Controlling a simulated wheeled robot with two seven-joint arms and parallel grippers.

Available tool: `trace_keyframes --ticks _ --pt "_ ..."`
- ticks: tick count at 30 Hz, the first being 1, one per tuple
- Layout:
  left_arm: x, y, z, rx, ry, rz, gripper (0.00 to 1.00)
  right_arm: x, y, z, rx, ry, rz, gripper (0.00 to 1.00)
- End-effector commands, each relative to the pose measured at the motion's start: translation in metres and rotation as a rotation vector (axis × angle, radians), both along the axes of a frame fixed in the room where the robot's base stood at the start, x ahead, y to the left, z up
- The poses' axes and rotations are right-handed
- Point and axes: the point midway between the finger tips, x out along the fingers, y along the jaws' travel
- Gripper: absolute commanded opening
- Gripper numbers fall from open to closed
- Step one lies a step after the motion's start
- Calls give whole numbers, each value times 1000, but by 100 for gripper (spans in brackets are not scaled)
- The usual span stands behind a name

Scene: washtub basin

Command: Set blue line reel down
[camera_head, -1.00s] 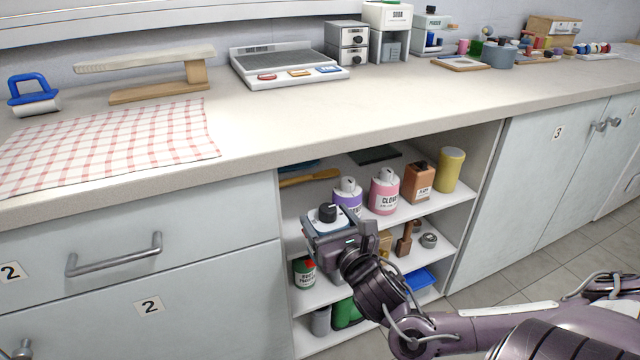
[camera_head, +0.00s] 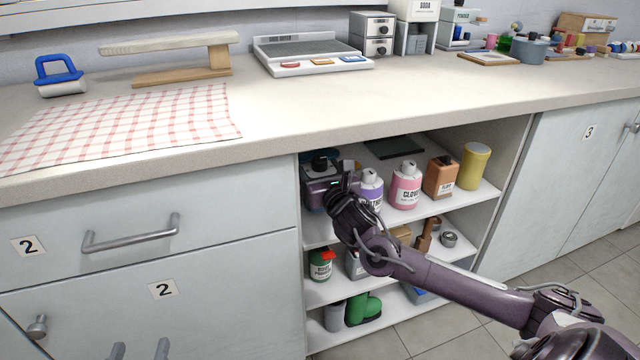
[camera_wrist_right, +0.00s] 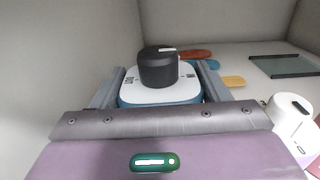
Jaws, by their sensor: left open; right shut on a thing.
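The blue line reel has a white top with a black knob and blue sides. In the head view it (camera_head: 320,165) is at the left end of the top shelf (camera_head: 440,207); the wrist view shows the reel (camera_wrist_right: 160,98) upright between two grey fingers. My right gripper (camera_head: 323,186) is shut on it, reaching into the open cupboard from the front. Whether the reel's underside touches the shelf is hidden. Two grey tips of my left gripper (camera_head: 140,350) show apart at the bottom edge, empty, in front of the lower drawer.
Purple (camera_head: 370,190) and pink (camera_head: 406,187) bottles, an orange-brown container (camera_head: 440,177) and a yellow cylinder (camera_head: 474,166) stand to the right on the top shelf. A dark flat plate (camera_wrist_right: 282,66) lies further back. The cupboard's left wall (camera_wrist_right: 70,60) is close beside the reel.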

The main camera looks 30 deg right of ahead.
Motion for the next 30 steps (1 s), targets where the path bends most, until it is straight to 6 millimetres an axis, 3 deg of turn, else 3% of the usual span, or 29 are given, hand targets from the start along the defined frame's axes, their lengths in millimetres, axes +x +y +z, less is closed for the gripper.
trace_keyframes --ticks 6,10,29,30 --pt "5 3 51 -90 -223 11 52 -1 0 -22 1 1 -1 33" --pt "4 5 71 -124 -305 14 52 -1 0 -28 1 0 -1 33" --pt "2 6 85 -149 -366 16 52 -1 0 -32 0 0 -2 33" --pt "2 6 86 -150 -371 16 52 -1 0 -33 0 3 -1 70"
